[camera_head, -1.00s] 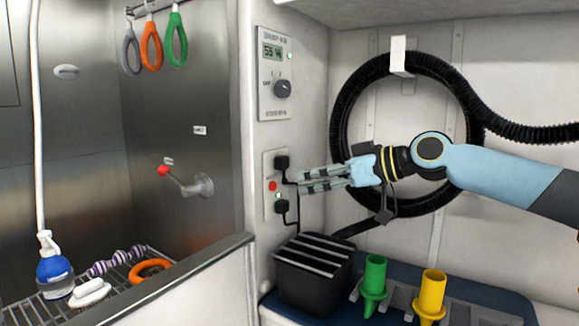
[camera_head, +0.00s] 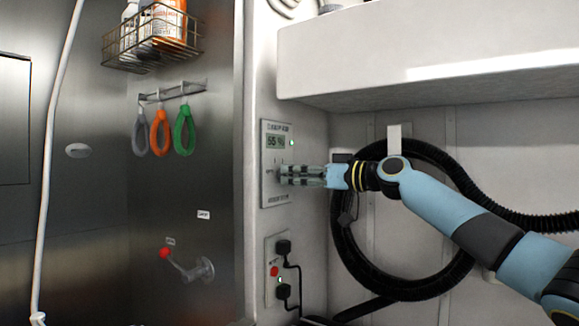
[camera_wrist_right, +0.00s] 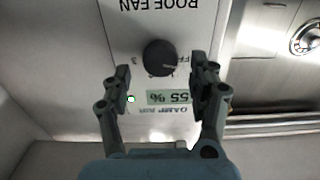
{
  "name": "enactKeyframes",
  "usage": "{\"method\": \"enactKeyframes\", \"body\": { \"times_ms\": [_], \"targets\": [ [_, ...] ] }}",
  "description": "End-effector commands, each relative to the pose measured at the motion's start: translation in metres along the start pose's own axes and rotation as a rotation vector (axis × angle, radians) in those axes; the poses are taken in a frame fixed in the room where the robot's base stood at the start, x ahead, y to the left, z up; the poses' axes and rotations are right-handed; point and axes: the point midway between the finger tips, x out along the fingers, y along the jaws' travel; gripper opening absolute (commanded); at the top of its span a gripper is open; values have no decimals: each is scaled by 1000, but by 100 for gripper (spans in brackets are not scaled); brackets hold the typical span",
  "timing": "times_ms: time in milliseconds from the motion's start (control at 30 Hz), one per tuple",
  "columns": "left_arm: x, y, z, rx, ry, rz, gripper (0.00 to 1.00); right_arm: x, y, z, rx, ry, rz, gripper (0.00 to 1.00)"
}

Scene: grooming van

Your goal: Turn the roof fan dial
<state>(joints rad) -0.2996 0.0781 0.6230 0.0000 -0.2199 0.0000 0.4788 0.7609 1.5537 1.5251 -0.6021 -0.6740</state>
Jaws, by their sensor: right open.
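The roof fan dial (camera_wrist_right: 160,58) is a dark round knob on a pale wall panel (camera_wrist_right: 185,22). The upside-down lettering there reads ROOF FAN, and a display beside the dial reads 55 %. In the head view the same panel (camera_head: 277,201) is on the narrow wall, its dial hidden behind my right gripper (camera_head: 283,175). The right gripper is open and points at the panel. In the wrist view its fingertips (camera_wrist_right: 164,76) lie either side of the dial, with gaps on both sides. I cannot tell how deep they reach. My left gripper is out of view.
Below the panel is a socket plate (camera_head: 272,293) with black plugs and a red button. A coiled black hose (camera_head: 338,240) hangs behind my right arm. A white overhead cabinet (camera_head: 420,60) juts out above. Coloured loops (camera_head: 160,133) hang on the steel wall at left.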

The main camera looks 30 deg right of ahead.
Motion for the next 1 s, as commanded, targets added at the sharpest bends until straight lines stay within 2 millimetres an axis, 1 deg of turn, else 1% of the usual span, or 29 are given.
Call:
{"method": "enactKeyframes", "body": {
  "times_ms": [33, 100, 200, 333, 533, 567, 933, 967, 1000],
  "targets": [
    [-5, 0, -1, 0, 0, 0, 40, 9, 0, -3, 6, 4, -1, 60],
    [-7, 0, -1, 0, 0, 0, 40, 17, 0, -2, 4, 3, 0, 60],
    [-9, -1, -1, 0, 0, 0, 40, 25, 0, -1, 2, 1, 0, 60],
    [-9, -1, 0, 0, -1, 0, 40, 29, 0, 0, 0, -1, 0, 60],
    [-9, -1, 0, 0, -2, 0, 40, 29, 0, 1, 0, -1, 0, 60],
    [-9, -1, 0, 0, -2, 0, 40, 29, 0, 1, 0, -1, 0, 58],
    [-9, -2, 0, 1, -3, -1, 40, 28, 0, 1, 0, -1, 0, 9],
    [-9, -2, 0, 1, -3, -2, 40, 28, 0, 1, 0, -1, 0, 7],
    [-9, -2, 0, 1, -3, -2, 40, 28, 0, 1, 0, -1, 0, 7]
  ]
}}
